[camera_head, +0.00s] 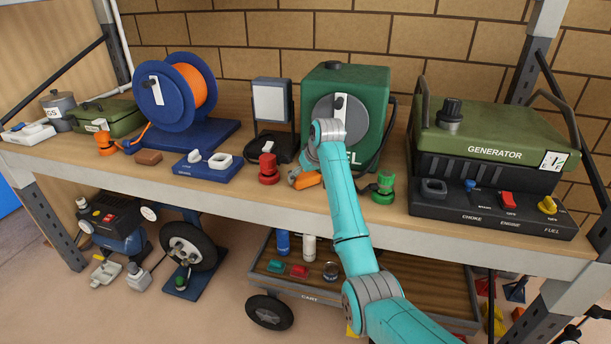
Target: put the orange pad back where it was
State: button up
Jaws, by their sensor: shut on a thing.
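The orange pad (308,180) shows as a small orange block at the end of my arm, above or at the front part of the shelf. My gripper (296,177) is shut on it, and my arm hides part of both. I cannot tell whether the pad touches the shelf.
A red knob-like fitting (268,170) stands close left and a green one (384,188) right. The green fuel can (370,90) is behind my arm. The generator (490,140) fills the shelf's right. A brown pad (148,157) lies left. A cart (260,270) stands below.

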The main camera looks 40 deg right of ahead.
jog(key=o, duration=0.8)
jog(key=shift+c, duration=0.2)
jog(key=shift+r, duration=0.1)
jog(key=v, duration=1.2)
